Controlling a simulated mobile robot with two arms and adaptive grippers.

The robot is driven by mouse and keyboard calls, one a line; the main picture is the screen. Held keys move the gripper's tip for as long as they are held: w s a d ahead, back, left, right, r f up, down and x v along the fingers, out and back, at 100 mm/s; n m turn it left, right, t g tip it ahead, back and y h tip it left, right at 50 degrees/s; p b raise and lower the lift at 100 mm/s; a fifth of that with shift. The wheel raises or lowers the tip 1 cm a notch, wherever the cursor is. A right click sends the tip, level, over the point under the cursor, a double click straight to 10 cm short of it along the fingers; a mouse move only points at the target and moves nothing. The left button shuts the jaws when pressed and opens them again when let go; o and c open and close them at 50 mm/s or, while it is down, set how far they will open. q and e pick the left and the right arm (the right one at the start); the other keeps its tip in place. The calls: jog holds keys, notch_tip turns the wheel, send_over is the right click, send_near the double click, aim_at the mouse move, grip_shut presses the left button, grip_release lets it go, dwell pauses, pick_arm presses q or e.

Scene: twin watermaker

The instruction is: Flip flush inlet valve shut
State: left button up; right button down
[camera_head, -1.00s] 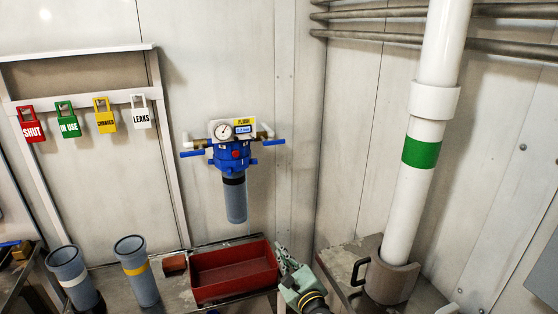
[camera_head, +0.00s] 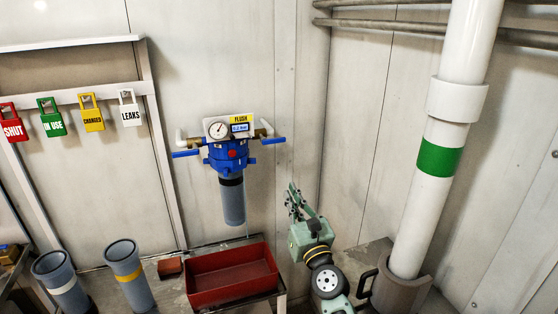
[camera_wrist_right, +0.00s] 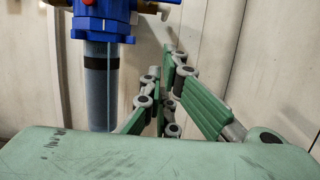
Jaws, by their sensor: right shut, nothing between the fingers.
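The flush filter unit hangs on the back wall, with a blue head (camera_head: 230,155), a round gauge (camera_head: 218,129), a yellow FLUSH label (camera_head: 239,119) and a grey bowl (camera_head: 232,203) below. A blue lever (camera_head: 186,154) sticks out on its left and another blue lever (camera_head: 273,140) on its right. Both look roughly level; which one is the inlet is not legible. My right gripper (camera_head: 294,192) is shut and empty, pointing up, right of the bowl and below the right lever, apart from both. The wrist view shows its green fingers (camera_wrist_right: 160,85) beside the bowl (camera_wrist_right: 98,95). My left gripper is not in view.
A red tray (camera_head: 232,290) sits on the bench below the unit. Two grey canisters (camera_head: 128,275) (camera_head: 60,280) stand left of it. Several coloured tags (camera_head: 92,112) hang at upper left. A thick white pipe (camera_head: 455,120) with a green band stands right. The wall around the unit is clear.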

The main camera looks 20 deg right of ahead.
aim_at(273, 140)
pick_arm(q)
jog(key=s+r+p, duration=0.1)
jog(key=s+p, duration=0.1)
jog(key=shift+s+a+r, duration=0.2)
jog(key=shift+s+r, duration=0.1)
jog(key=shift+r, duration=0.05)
pick_arm(e)
jog(key=w+r, duration=0.6)
jog(key=w, duration=0.3)
jog(key=shift+w+a+r, duration=0.15)
jog(key=shift+w+a, duration=0.05)
jog(key=shift+w, duration=0.15)
jog(key=shift+d, duration=0.1)
